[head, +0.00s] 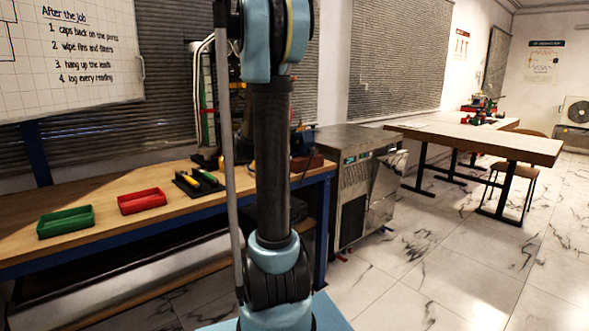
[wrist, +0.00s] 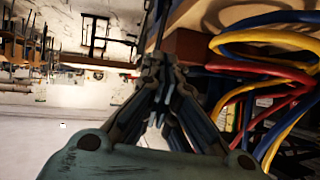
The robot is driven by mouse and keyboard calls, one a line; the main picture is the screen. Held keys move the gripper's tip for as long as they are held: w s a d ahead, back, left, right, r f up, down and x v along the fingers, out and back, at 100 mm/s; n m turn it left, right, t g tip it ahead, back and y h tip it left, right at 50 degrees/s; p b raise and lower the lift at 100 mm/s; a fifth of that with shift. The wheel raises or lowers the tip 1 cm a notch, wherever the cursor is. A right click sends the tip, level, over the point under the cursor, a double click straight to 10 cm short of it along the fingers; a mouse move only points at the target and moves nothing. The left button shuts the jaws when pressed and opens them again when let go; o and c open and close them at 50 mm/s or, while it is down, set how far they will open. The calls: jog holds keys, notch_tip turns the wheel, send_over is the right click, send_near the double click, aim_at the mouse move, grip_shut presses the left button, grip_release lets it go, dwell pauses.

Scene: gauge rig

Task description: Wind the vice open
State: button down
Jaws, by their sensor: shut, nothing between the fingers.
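I cannot clearly make out the vice. In the head view a dark bluish piece (head: 302,140) stands at the right end of the workbench, partly behind my arm; it may be the vice, but its jaws and handle cannot be told. My gripper (wrist: 160,66) shows in the wrist view, its fingers together and empty. A thin dark bar shows just beyond the fingertips; whether they touch it is unclear. A brown block (wrist: 188,46) is close to the right of the fingers. In the head view my gripper is hidden.
Blue, red and yellow hoses (wrist: 262,72) loop close to the right of my gripper. The workbench (head: 95,238) carries a green tray (head: 65,221), a red tray (head: 142,201) and a dark tool holder (head: 198,183). A metal cabinet (head: 350,200) stands right of it. The tiled floor at front right is clear.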

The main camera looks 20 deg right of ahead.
send_near(303, 170)
jog(key=d+f, duration=0.1)
jog(key=d, duration=0.2)
jog(key=d+f, duration=0.1)
jog(key=shift+w+d+f, duration=0.25)
jog(key=shift+d+f, duration=0.05)
jog(key=shift+w+d+f, duration=0.1)
jog(key=shift+d+f, duration=0.05)
jog(key=shift+d, duration=0.05)
dwell(0.4)
jog(key=shift+w+d+f, duration=0.15)
jog(key=shift+d+f, duration=0.35)
